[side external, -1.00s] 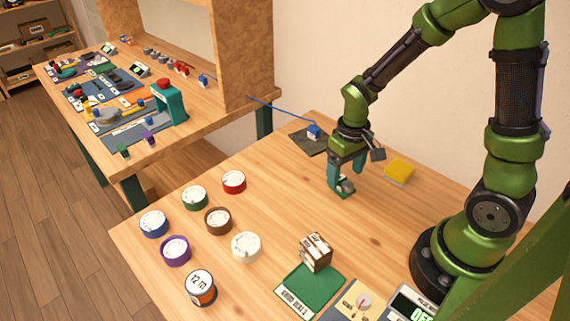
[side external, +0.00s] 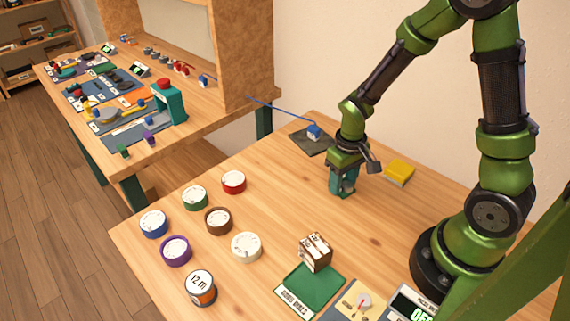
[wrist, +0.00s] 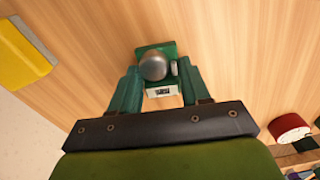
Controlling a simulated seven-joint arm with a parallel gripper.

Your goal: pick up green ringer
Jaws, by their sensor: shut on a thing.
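The green ringer (wrist: 155,65) shows in the wrist view as a small green base with a round silver bell, a smaller grey part beside it and a white label on the near edge. My gripper (wrist: 158,78) has its two teal fingers on either side of it, shut on it. In the side external view my gripper (side external: 342,185) points down close to the wooden table, and its fingers mostly hide the ringer. I cannot tell whether the ringer is clear of the table.
A yellow block (side external: 399,172) lies to the right of my gripper. A dark mat (side external: 308,141) with a blue item (side external: 314,131) is behind it. Several round dials, including a red one (side external: 234,181), stand at left. A green tray (side external: 305,292) is in front.

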